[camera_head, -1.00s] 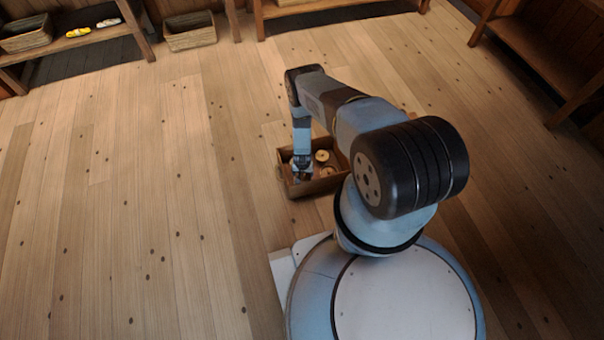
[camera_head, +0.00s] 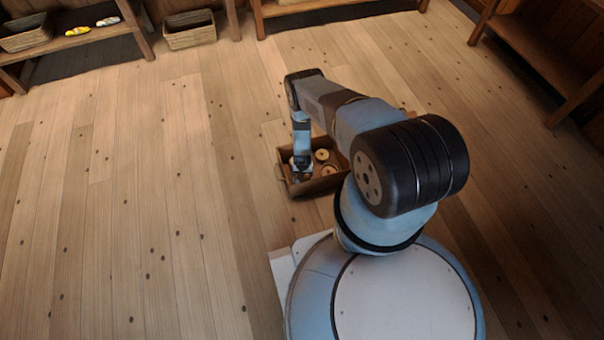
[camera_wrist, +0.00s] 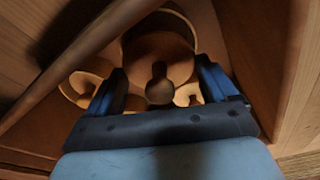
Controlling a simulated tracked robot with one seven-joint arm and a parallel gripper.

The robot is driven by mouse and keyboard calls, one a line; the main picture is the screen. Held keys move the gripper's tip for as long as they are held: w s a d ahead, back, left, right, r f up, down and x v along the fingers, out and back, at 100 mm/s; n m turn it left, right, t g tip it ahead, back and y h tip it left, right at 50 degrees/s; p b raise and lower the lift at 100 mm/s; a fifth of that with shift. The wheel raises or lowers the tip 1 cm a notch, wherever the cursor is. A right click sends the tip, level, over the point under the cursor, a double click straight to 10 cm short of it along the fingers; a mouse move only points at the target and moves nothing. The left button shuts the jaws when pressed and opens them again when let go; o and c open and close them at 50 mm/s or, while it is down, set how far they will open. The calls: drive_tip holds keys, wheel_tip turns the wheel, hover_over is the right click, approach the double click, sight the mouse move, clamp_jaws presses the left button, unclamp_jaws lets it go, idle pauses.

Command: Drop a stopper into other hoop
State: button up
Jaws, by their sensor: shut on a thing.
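My gripper (camera_wrist: 161,80) points down into a wooden crate (camera_head: 325,184). In the wrist view its two blue fingers stand on either side of a round wooden stopper (camera_wrist: 158,55) with a small knob, and they are shut on it. A pale wooden hoop-like rim (camera_wrist: 172,14) curves just beyond the stopper. Whether the stopper is inside this rim or above it, I cannot tell. In the head view two round wooden pieces, one farther (camera_head: 322,155) and one nearer (camera_head: 328,170), lie right of my gripper. The held stopper is hard to make out there.
More round wooden pieces show beside my fingers, at left (camera_wrist: 78,88) and right (camera_wrist: 186,94). A long wooden bar (camera_wrist: 75,65) crosses the wrist view at left. The plank floor (camera_head: 130,200) around the crate is clear. Shelves and baskets (camera_head: 189,31) stand far back.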

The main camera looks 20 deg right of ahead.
drive_tip(key=shift+f, duration=0.7)
idle(0.9)
drive_tip(key=o, duration=0.9)
drive_tip(key=shift+r, duration=0.85)
idle(0.4)
drive_tip(key=shift+r, duration=3.4)
drive_tip(key=shift+w, duration=0.1)
